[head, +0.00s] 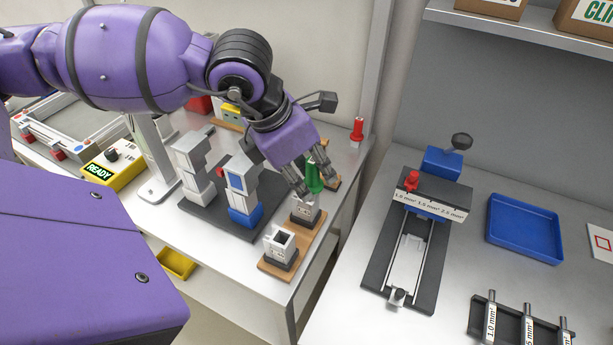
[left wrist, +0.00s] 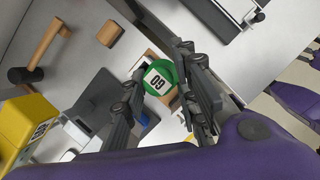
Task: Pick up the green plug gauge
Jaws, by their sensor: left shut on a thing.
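The green plug gauge (head: 314,180) is between the fingers of my left gripper (head: 309,182), which comes down from the upper left in the head view. The gripper is shut on it. In the left wrist view the gauge shows its round green top (left wrist: 150,72) with a white number label, with the fingers on both sides. It is upright or nearly so, just above or at a small grey block (head: 305,211) on a wooden base. I cannot tell whether its lower end is inside the block. My right gripper is not in view.
A second grey block with a square opening (head: 281,243) stands in front. A clamp fixture (head: 243,195) is close on the left. A red gauge (head: 357,129) stands behind. Across a gap, the right bench holds a slide fixture (head: 408,250) and a blue tray (head: 524,228).

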